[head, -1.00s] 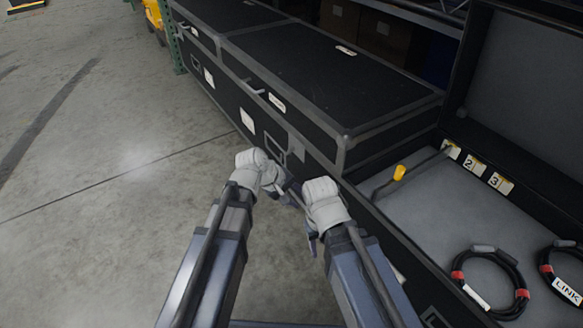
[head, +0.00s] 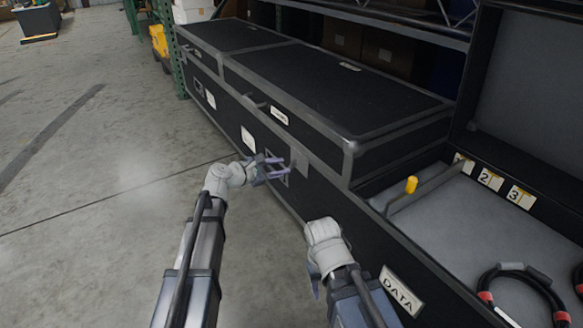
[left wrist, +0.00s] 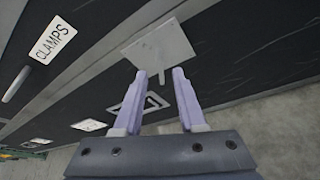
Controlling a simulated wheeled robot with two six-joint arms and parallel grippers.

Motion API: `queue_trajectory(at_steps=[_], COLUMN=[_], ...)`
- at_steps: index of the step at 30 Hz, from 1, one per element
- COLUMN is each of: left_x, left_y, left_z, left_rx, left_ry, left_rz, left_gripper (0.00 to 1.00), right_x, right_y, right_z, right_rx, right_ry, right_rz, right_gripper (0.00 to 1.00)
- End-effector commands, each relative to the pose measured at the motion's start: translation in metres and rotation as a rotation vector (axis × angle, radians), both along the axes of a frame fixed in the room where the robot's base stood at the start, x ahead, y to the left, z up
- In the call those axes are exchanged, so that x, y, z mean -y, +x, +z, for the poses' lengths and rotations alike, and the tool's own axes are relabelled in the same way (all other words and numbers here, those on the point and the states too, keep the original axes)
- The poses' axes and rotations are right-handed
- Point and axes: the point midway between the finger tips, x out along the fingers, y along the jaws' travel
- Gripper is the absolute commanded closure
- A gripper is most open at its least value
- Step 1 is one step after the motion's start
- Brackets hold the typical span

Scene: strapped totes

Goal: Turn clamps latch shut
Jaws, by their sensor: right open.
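The clamps case (head: 330,92) is a long black case with grey edging and a shut lid. Its CLAMPS label (left wrist: 52,42) reads clearly in the left wrist view. A grey latch plate (left wrist: 165,45) with a small tab (left wrist: 157,98) is on the case front; I cannot tell whether it is latched. My left gripper (head: 285,165) is open and empty, pointing at the case front. In the left wrist view its lilac fingers (left wrist: 160,74) are apart, the tab showing between them. My right gripper (head: 314,290) is low beside the open case; its fingers are mostly hidden.
A handle (head: 256,103) juts from the clamps case. Shelving stands behind.

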Motion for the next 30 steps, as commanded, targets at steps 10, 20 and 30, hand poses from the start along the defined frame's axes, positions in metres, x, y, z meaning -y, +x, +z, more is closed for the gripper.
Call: queue_trajectory(at_steps=[10,20,30], left_x=[0.033,0.036,0.036], left_y=[0.036,0.038,0.038], left_z=[-0.019,-0.019,-0.019], left_rx=[0.000,0.000,0.000], left_ry=[0.002,0.002,0.002], left_rz=[-0.003,-0.001,-0.002], left_gripper=[0.60,0.62,1.00], right_x=[0.000,0.000,0.000], right_y=[0.000,0.000,0.000], right_z=[-0.019,-0.019,-0.019], right_rx=[0.000,0.000,0.000], right_ry=[0.000,0.000,0.000], right_rz=[0.000,0.000,0.000], right_gripper=[0.50,0.50,0.50])
